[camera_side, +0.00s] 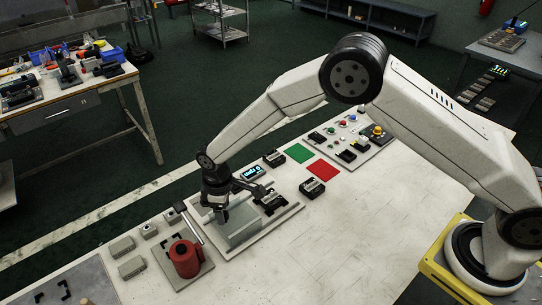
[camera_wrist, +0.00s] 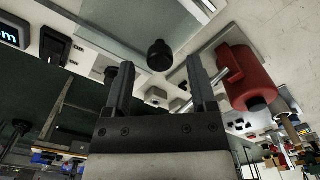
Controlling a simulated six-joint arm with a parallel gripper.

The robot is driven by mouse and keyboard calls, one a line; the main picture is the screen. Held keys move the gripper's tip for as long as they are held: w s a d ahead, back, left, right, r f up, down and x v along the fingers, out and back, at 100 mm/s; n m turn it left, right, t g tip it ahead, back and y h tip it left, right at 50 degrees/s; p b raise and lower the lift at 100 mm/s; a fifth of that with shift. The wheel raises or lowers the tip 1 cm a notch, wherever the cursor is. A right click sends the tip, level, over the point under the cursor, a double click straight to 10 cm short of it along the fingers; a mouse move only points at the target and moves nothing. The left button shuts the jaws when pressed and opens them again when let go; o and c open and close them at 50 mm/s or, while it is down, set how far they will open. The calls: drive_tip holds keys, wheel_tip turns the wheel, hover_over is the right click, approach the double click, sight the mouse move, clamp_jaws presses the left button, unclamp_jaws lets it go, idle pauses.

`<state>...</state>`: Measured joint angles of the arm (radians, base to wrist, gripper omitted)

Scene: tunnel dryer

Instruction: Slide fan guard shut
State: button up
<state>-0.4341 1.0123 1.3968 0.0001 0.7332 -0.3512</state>
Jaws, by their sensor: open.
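The fan guard appears to be the clear, greyish panel (camera_side: 238,222) on a light base plate under my gripper; it also shows at the top of the wrist view (camera_wrist: 125,18). A round black knob (camera_wrist: 160,55) stands out near the panel's edge. My gripper (camera_side: 222,213) points down over the panel. In the wrist view my gripper (camera_wrist: 160,78) is open, its two dark fingers apart, with the knob seen between and just beyond their tips. I cannot tell whether the fingers touch the knob. Part of the panel is hidden behind my gripper in the side view.
A red cylinder (camera_side: 184,258) stands on a plate left of the guard. A small lit display (camera_side: 252,173), black modules, and green (camera_side: 299,153) and red (camera_side: 323,171) squares lie behind and right. Grey blocks (camera_side: 132,267) sit at the left. The bench's front right is clear.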

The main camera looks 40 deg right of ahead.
drive_tip(key=shift+f, duration=0.7)
clamp_jaws()
idle(1.1)
